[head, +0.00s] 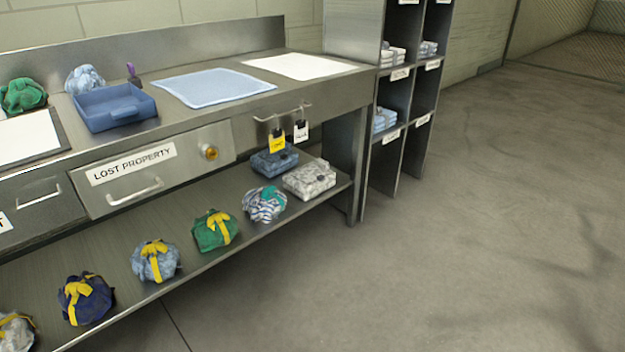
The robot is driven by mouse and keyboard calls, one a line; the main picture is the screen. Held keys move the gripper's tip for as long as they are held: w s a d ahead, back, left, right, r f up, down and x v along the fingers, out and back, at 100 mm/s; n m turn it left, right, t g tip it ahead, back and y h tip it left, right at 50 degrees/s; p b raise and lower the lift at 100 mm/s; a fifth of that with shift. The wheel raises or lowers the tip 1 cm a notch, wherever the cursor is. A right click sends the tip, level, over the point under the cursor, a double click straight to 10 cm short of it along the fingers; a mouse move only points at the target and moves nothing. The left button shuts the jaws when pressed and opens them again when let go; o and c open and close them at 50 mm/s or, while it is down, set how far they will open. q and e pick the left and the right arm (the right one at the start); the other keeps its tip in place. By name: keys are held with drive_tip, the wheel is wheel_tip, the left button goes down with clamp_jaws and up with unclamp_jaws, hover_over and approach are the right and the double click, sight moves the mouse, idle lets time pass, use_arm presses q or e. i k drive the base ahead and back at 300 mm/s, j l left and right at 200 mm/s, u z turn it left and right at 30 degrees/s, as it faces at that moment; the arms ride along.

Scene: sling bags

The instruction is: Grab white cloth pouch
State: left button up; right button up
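A whitish-grey cloth pouch (14,332) with a yellow tie sits on the lower shelf at the bottom left, cut off by the picture's edge. A blue-and-white striped pouch (262,206) with a teal tie sits farther right on the same shelf. A white-and-grey mottled boxy bundle (312,182) lies at the shelf's right end. I cannot tell for sure which of these is the white cloth pouch. Neither of my grippers is in view.
The lower shelf (112,255) also holds navy (88,302), light blue (156,264) and green (214,232) pouches with yellow ties. Above are a "LOST PROPERTY" drawer (195,150) and a blue tray (112,112). A cubby rack (388,165) stands right; the floor (430,270) is clear.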

sight(305, 191)
drive_tip(key=i+l, duration=0.15)
drive_tip(key=l, duration=0.2)
drive_tip(key=i+l+u, duration=0.1)
drive_tip(key=l, duration=0.25)
drive_tip(key=i+l, duration=0.25)
drive_tip(key=i+l+u, duration=0.1)
drive_tip(key=l, duration=0.35)
drive_tip(key=i+l, duration=0.15)
drive_tip(key=l, duration=0.25)
drive_tip(key=i+l, duration=0.15)
drive_tip(key=l, duration=0.2)
drive_tip(key=u, duration=0.05)
